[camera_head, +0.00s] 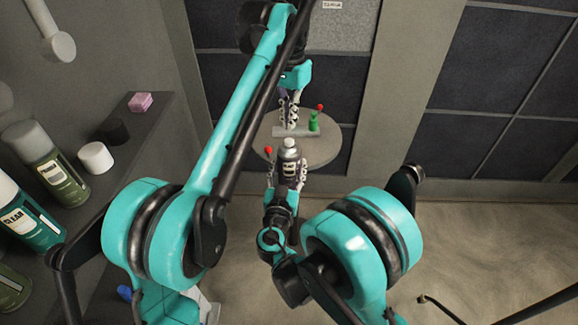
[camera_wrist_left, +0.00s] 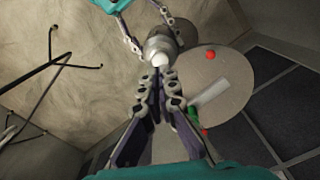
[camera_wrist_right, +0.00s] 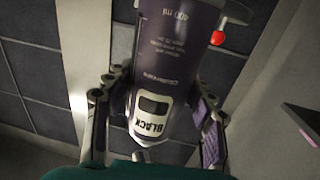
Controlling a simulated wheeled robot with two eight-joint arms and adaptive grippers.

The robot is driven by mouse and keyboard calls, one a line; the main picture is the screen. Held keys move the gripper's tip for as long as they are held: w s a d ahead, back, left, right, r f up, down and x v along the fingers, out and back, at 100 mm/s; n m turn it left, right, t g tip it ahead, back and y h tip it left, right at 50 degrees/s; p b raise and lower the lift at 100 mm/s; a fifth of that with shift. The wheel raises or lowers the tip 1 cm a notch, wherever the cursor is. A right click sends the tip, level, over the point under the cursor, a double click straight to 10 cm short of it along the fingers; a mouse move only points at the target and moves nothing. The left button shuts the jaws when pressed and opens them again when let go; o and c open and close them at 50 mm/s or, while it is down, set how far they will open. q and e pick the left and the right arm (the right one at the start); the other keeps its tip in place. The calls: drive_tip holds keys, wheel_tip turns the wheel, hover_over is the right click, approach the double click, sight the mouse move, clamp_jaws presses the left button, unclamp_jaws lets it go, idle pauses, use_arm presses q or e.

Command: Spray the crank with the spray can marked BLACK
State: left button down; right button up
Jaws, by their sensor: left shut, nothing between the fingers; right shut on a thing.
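The spray can marked BLACK (camera_wrist_right: 165,75) is dark with a white label and is held between the fingers of my right gripper (camera_wrist_right: 155,110). In the head view the can (camera_head: 289,165) stands roughly upright with its pale nozzle up, in front of the round table. My left gripper (camera_head: 288,118) is shut and empty. Its fingertips (camera_wrist_left: 165,80) appear close to the can's nozzle (camera_wrist_left: 160,59); contact cannot be told. A grey bar with a green part (camera_head: 313,122), which looks like the crank, is on the table beyond the can. Red knobs (camera_head: 320,107) show near it.
The round grey table (camera_head: 322,150) stands before a dark tiled wall. A shelf at left holds several spray cans (camera_head: 45,165), a white cap (camera_head: 96,157), a black cap (camera_head: 113,131) and a pink block (camera_head: 140,102). Floor at right is mostly open.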

sight(289, 140)
use_arm(q)
drive_tip(key=shift+f, duration=1.25)
drive_tip(key=shift+f, duration=0.3)
idle(0.4)
drive_tip(key=shift+f, duration=0.9)
drive_tip(key=shift+r, duration=2.55)
wheel_tip(289, 140, up, 7)
drive_tip(key=shift+r, duration=0.2)
